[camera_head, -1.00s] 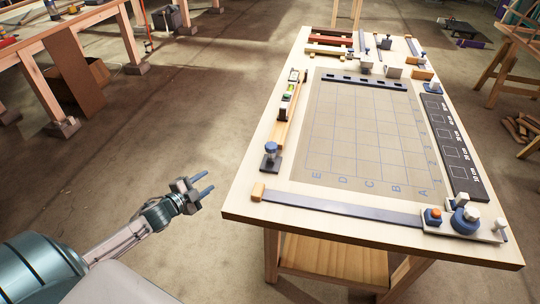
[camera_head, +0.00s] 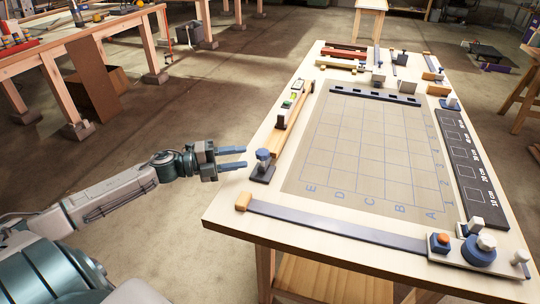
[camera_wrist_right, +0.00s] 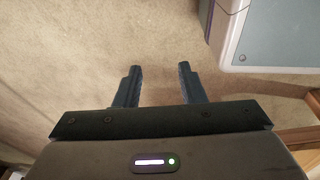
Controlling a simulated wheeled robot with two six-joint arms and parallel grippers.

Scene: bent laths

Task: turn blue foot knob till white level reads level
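The blue foot knob (camera_head: 263,155) stands on a dark foot plate at the near end of a wooden lath (camera_head: 292,116) along the table's left side. The white level (camera_head: 298,85) with a green vial sits on the far part of that lath; its bubble is too small to read. My left gripper (camera_head: 246,157) is open and empty, its blue fingers pointing right, just left of the knob; I cannot tell whether they touch it. My right gripper (camera_wrist_right: 158,72) shows in the right wrist view, open and empty above the floor.
The table (camera_head: 222,211) carries a gridded mat (camera_head: 365,150). A dark strip (camera_head: 335,224) runs along the near edge to a bracket with a large blue knob (camera_head: 478,249). Another workbench (camera_head: 60,60) stands at the far left.

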